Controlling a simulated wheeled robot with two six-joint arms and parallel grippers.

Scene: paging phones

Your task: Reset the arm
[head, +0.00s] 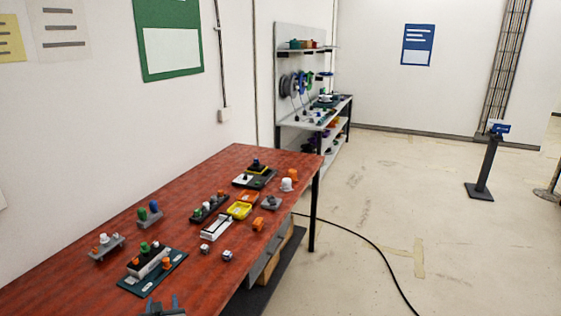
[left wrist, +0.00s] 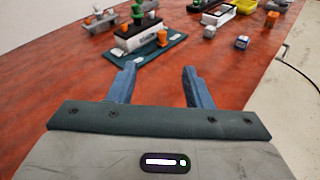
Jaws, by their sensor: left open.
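My left gripper (head: 164,302) shows at the bottom edge of the head view, over the near part of the red table (head: 75,272). In the left wrist view its two blue fingers (left wrist: 159,75) stand apart with nothing between them. Beyond the fingertips lies a dark green base plate (head: 135,284) with a light block and green and orange pegs on it. The plate also shows in the left wrist view (left wrist: 137,59), apart from the fingers. My right gripper is in neither view.
A shelf unit (head: 312,123) stands behind. A black cable (head: 372,245) crosses the open floor beside a dark post (head: 487,165).

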